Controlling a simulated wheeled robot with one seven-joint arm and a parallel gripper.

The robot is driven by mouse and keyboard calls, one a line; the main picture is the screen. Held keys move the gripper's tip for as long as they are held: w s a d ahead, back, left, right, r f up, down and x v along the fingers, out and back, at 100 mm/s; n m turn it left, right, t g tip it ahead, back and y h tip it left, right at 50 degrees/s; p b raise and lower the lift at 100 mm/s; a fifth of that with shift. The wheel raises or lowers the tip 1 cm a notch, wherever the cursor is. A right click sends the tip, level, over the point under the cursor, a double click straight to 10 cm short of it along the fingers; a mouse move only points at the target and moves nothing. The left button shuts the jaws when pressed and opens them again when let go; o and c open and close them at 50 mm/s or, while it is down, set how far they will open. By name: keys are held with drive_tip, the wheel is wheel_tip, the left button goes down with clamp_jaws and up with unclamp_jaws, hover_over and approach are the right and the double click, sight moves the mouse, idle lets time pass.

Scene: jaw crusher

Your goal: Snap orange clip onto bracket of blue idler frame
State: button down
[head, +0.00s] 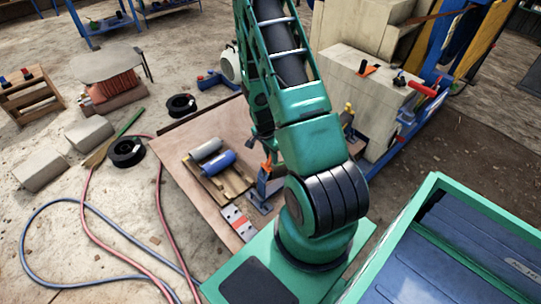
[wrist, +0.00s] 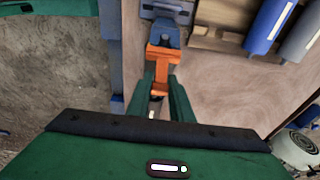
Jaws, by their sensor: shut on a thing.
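The orange clip (wrist: 163,66) is between the fingers of my gripper (wrist: 160,98) in the wrist view, which is shut on its lower stem. The clip's upper crossbar lies at the near end of the blue idler frame's bracket (wrist: 165,32). It looks very close to the bracket or touching it, but I cannot tell whether it is seated. In the head view, the blue idler frame (head: 264,186) stands on the brown board beside my arm. A small part of the orange clip (head: 267,167) shows at its top; my gripper is mostly hidden behind my arm there.
A blue roller (head: 219,163) and a grey roller (head: 206,149) lie on a wooden pallet (head: 232,183) left of the frame. A red and white block (head: 239,222) lies in front. A pale block (head: 361,90) stands behind right. Hoses (head: 88,215) cross the ground at left.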

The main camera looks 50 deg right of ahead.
drive_tip(key=shift+a+f, duration=0.2)
drive_tip(key=shift+f, duration=0.2)
drive_tip(key=c, duration=1.5)
unclamp_jaws()
drive_tip(key=r, duration=0.3)
drive_tip(key=a+r, duration=0.1)
drive_tip(key=r, duration=0.3)
drive_tip(key=a+r, duration=0.1)
drive_tip(key=r, duration=0.2)
drive_tip(key=shift+w+r, duration=0.15)
drive_tip(key=shift+r, duration=0.1)
wheel_tip(320, 180, up, 17)
drive_tip(key=n, duration=0.6)
hover_over(267, 165)
drive_tip(key=s+a, duration=0.3)
drive_tip(key=s, duration=0.4)
drive_tip(key=s+a+r+n, duration=0.2)
drive_tip(key=s+r, duration=0.1)
drive_tip(key=s, duration=0.1)
drive_tip(key=s+a+r+n+y, duration=0.1)
drive_tip(key=s+a+r+n, duration=0.1)
drive_tip(key=s+r, duration=0.2)
drive_tip(key=s+a+r+n+y, duration=0.1)
drive_tip(key=s+a+r+n, duration=0.1)
drive_tip(key=s+r, duration=0.2)
drive_tip(key=shift+s+a+r, duration=0.15)
drive_tip(key=shift+s+r, duration=0.05)
drive_tip(key=shift+s, duration=0.1)
